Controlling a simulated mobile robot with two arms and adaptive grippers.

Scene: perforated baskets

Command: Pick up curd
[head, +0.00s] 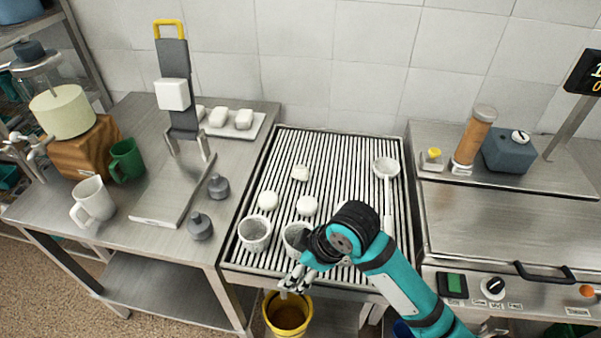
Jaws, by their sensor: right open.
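Several white curd lumps lie on the ribbed metal draining rack: a blocky lump (300,173) at the middle, a rounder lump (268,199) at left, and another (307,206) nearer the front. A further white piece beside my right arm is partly hidden. Two white perforated baskets stand at the rack's front: the left basket (255,234) is clear in view, and the right basket (293,237) is partly covered by my wrist. My right gripper (294,287) is open, at the rack's front edge and pointing down above a yellow bucket. It appears empty. My left gripper is out of view.
A white ladle (387,181) lies on the right of the rack (340,150). The yellow bucket (287,314) stands below the front edge. At left, a steel table holds mugs, grey weights (200,226) and a tray of white blocks. A steel appliance (500,230) stands at right.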

